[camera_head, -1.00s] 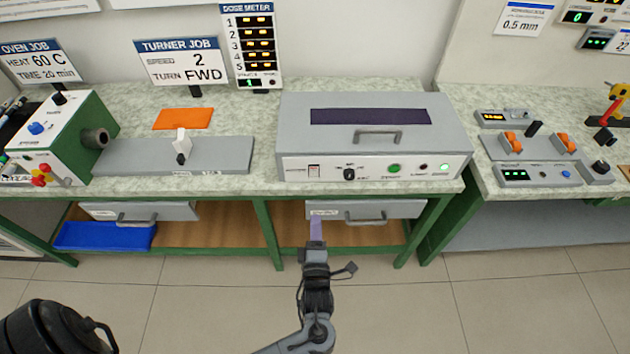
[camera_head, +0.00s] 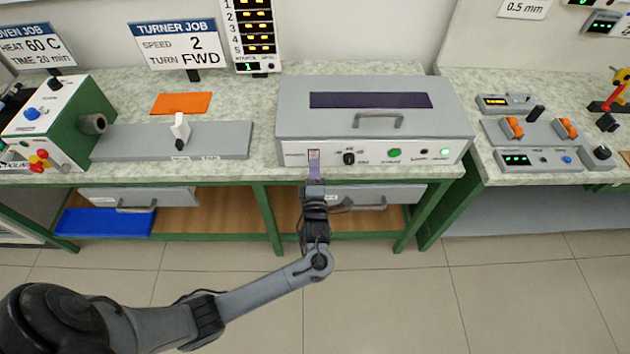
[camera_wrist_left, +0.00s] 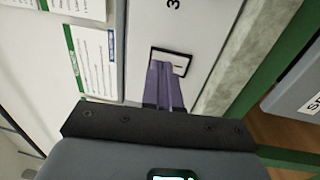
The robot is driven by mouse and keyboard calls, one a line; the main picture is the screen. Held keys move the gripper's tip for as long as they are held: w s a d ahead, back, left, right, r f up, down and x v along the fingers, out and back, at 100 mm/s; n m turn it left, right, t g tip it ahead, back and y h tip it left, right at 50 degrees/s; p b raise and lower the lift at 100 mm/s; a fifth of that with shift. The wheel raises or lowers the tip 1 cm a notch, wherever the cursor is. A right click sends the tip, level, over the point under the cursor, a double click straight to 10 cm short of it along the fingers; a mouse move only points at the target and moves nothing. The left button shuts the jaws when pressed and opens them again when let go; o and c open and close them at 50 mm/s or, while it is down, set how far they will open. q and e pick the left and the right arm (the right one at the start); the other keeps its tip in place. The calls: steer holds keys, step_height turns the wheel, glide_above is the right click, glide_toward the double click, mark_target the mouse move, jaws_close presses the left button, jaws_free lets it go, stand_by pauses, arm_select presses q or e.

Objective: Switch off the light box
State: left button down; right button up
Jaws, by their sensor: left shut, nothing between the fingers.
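The light box (camera_head: 290,122) is a grey case on the bench with a dark purple window, a top handle and a white front panel. The panel carries a rocker switch (camera_head: 314,153) at its left, a black knob (camera_head: 349,158), a green button (camera_head: 394,153) and a lit green lamp (camera_head: 444,153). My left gripper (camera_head: 314,160) is shut and empty, its purple fingertips at the switch. In the left wrist view the fingertips (camera_wrist_left: 166,70) cover part of the black-framed switch (camera_wrist_left: 181,62); I cannot tell if they touch. My right gripper is not in view.
A drawer (camera_head: 385,195) with a handle is under the bench, below the box. A grey lathe bed (camera_head: 225,140) with a white lever stands to the left. Another bench with small instruments is to the right. The floor in front is clear.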

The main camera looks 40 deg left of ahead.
arm_select(q)
steer(key=shift+w+a, duration=0.4)
steer(key=shift+w, duration=0.1)
steer(key=shift+r, duration=0.15)
